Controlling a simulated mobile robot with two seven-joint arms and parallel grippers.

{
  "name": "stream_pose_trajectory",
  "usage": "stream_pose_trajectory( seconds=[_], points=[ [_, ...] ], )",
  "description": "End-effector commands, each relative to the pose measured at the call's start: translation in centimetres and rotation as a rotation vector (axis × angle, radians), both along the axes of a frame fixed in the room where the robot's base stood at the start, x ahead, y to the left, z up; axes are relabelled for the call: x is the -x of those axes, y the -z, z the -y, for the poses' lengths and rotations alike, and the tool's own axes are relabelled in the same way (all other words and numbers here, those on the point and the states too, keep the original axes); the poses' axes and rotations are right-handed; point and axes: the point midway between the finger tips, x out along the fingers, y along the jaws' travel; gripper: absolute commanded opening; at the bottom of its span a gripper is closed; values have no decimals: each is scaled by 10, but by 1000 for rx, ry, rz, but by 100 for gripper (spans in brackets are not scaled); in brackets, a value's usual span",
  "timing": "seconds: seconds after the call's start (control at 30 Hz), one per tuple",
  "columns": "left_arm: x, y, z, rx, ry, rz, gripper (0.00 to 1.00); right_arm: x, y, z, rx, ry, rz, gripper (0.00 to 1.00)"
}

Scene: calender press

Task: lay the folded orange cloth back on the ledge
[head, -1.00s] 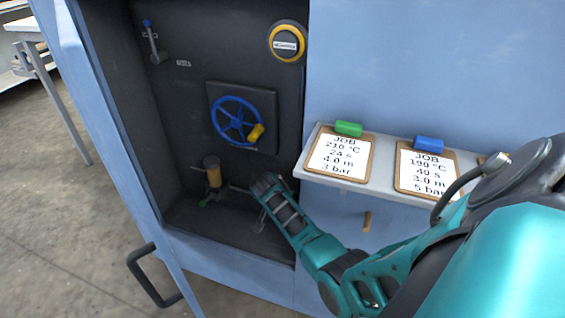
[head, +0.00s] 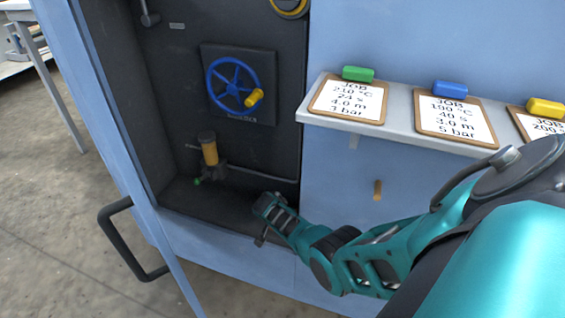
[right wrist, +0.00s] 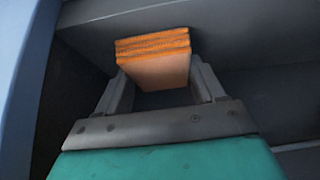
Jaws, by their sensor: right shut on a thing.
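The folded orange cloth (right wrist: 153,46) is between the two fingers of my right gripper (right wrist: 162,72) in the right wrist view. Its layered orange edge faces up in that picture, with a paler flat face below. A grey surface lies behind and above it; I cannot tell whether they touch. In the head view my right arm reaches to the lower right of the dark recess (head: 190,120), above its floor ledge (head: 215,212). The cloth cannot be made out there, and the gripper's fingers are mostly hidden. My left gripper is not in view.
A blue handwheel (head: 234,84) and an amber-bodied fitting (head: 209,150) are in the recess. A light shelf (head: 395,128) with clipboards is on the right, above a small peg (head: 377,190). A black handle (head: 125,245) sticks out at lower left.

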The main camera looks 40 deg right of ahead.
Motion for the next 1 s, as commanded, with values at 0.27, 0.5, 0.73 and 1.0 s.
stream_pose_trajectory(
  seconds=[0.27,0.5,0.73,1.0],
  points=[
    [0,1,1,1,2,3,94,0,1,0,0,-1,1,40],
    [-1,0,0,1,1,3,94,0,2,0,0,0,0,85],
    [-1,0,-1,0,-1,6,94,0,2,0,0,0,0,94],
    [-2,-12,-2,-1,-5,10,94,1,-10,-3,-1,-1,1,94]
  ],
)
